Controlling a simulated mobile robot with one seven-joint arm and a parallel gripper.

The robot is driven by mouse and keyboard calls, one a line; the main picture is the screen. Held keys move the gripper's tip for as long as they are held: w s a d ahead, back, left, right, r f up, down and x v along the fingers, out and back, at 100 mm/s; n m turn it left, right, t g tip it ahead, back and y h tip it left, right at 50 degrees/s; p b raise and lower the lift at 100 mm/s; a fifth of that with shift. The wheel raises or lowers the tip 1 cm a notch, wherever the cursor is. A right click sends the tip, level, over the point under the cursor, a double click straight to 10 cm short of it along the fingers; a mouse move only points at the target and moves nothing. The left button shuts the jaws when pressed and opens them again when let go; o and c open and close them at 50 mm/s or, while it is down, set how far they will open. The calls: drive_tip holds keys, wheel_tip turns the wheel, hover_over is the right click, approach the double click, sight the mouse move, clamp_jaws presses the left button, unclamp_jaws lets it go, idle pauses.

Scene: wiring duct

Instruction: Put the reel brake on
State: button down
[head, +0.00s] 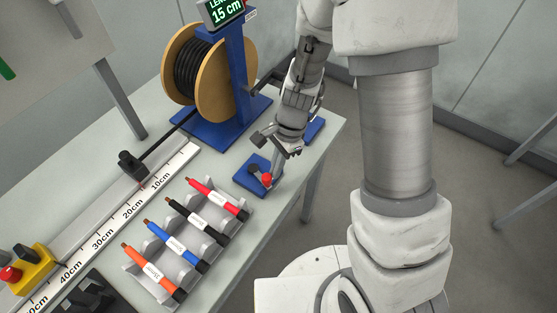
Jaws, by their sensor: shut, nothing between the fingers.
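The reel (208,80) has wooden flanges and black cable, and stands in a blue frame (238,75) at the back of the table. In front of it and to the right is a blue base (247,175) with a grey lever (277,171) ending in a red knob (266,180). I cannot tell for certain whether this lever is the reel brake. My gripper (291,152) is shut and empty, pointing down close to the lever's upper part. The gripper hides part of the base, and I cannot tell whether it touches the lever.
A display (224,11) on the frame reads 15 cm. Black cable runs to a dark block (132,164) by a ruler (104,228). A grey rack (206,258) holds several labelled cable pieces. A yellow box with a red button (10,274) sits front left. The table's right edge is near the gripper.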

drive_tip(key=shift+s+a+m, duration=0.3)
drive_tip(key=shift+s+m, duration=0.1)
drive_tip(key=shift+m, duration=0.3)
drive_tip(key=shift+s+a, duration=0.25)
drive_tip(key=shift+w+d, duration=0.15)
drive_tip(key=shift+d, duration=0.2)
drive_tip(key=d, duration=0.1)
drive_tip(key=w+d, duration=0.1)
drive_tip(key=d, duration=0.1)
drive_tip(key=s+p+v, duration=0.1)
drive_tip(key=p+v, duration=0.1)
drive_tip(key=v, duration=0.8)
drive_tip(key=shift+w, duration=0.25)
drive_tip(key=shift+d, duration=0.1)
